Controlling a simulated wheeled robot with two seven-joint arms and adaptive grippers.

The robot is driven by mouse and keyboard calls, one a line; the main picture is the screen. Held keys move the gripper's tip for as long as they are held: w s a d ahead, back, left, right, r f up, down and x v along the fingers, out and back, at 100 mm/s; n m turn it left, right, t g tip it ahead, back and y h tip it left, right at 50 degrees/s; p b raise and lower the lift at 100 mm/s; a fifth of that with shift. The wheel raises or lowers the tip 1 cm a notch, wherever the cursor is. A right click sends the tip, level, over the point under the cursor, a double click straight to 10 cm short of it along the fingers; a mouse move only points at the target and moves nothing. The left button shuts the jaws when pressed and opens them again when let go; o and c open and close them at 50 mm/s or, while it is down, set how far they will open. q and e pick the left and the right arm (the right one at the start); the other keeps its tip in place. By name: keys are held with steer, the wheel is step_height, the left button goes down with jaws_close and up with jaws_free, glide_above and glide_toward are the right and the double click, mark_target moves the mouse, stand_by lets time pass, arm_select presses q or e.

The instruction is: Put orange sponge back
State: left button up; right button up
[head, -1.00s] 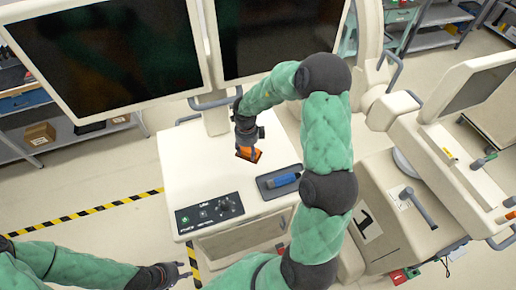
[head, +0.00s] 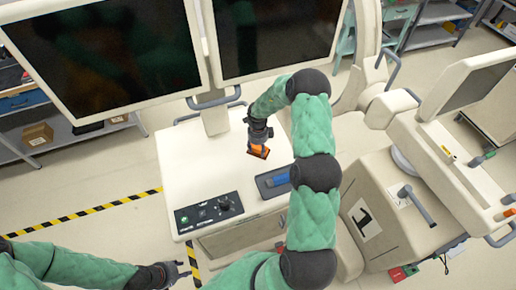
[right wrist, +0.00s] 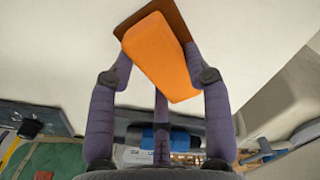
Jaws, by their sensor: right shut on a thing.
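The orange sponge (head: 258,150) with a brown face is held by my right gripper (head: 257,140) over the white cart top (head: 185,150). In the right wrist view the sponge (right wrist: 160,58) sits tilted between the fingers of my right gripper (right wrist: 160,75), which is shut on it. A dark tray (head: 266,190) with a blue thing (head: 278,181) in it lies at the right side of the cart top, nearer than the sponge. My left gripper (head: 184,270) is at the lower left, apart from the cart, its fingers spread and empty.
A black control panel (head: 208,214) fills the cart's front left corner. Two large dark monitors (head: 105,50) stand behind the cart top. Another cream machine (head: 400,190) stands close on the right. The left part of the cart top is bare.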

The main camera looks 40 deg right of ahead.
mark_target(258, 149)
steer(key=o, duration=1)
steer(key=shift+f, duration=0.1)
step_height(258, 149, up, 12)
steer(key=shift+s, duration=0.1)
stand_by(0.5)
